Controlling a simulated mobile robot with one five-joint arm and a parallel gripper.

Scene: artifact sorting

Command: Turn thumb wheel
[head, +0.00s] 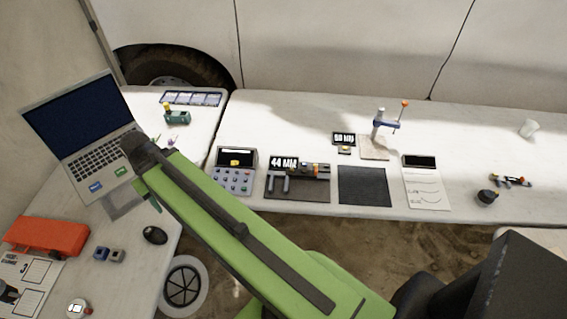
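A caliper-like device with a "44 MM" display (284,163) stands on a dark base (300,194) near the front edge of the long white table. It has grey jaws (278,182) at its left and a small orange part (316,170) on its dark body. I cannot tell for sure which small part is the thumb wheel. My green arm reaches from the lower right to the upper left, left of the device. My gripper's fingers do not show; the arm hides what lies behind it.
A keypad device (233,181) stands left of the caliper and a dark mat (364,187) lies right of it. Further right are a stand with a blue arm (385,124) and a white sheet (426,190). A laptop (85,130) and red box (47,237) are at left.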

